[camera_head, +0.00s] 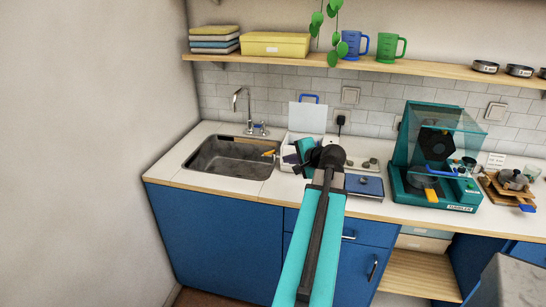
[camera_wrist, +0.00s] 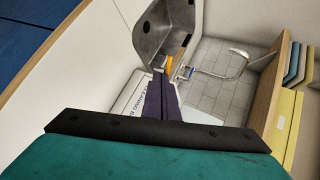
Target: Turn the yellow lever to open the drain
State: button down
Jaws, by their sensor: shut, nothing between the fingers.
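The yellow lever (camera_head: 269,153) is small and sits at the right edge of the grey sink (camera_head: 228,158). It also shows in the wrist view (camera_wrist: 170,62), just beyond my fingertips. My gripper (camera_head: 288,159) is to the right of the lever, pointing left towards it over the counter. In the wrist view my dark fingers (camera_wrist: 162,78) are together with nothing between them, and their tips lie close to the lever. I cannot tell whether they touch it.
A chrome faucet (camera_head: 240,105) with a blue-marked handle stands behind the sink. A white box with an open lid (camera_head: 308,116) is behind my gripper. A blue flat case (camera_head: 364,186) and a teal machine (camera_head: 434,160) stand to the right. A shelf (camera_head: 300,66) runs above.

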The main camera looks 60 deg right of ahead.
jog(key=shift+s+d, duration=0.15)
jog(key=p, duration=0.3)
send_near(270, 153)
jog(key=w+f, duration=0.3)
jog(key=shift+d+f, duration=0.3)
jog(key=shift+d, duration=0.1)
jog(key=shift+w+d+p, duration=0.3)
jog(key=shift+w+p, duration=0.15)
jog(key=shift+w, duration=0.35)
